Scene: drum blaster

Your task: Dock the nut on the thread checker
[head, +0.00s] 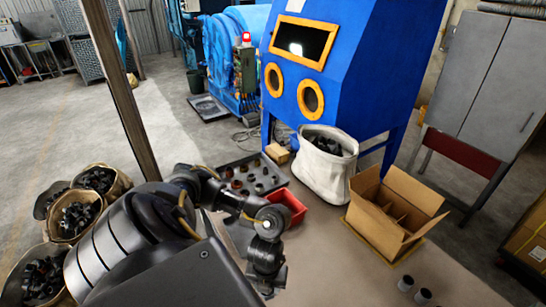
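I cannot make out a nut or a thread checker for certain. A dark tray (236,184) on the brown surface holds several small round brown and dark parts, too small to identify. My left arm comes in from the lower left and bends down in front of the tray. Its dark end with the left gripper (265,286) points downward near the bottom edge; its fingers cannot be made out.
A red bin (289,202) stands beside the tray. A white sack (322,168) of dark parts and an open divided cardboard box (397,206) stand to the right. A blue blasting cabinet (345,60) is behind. Brown sacks (118,187) stand left. The surface (345,275) before the box is clear.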

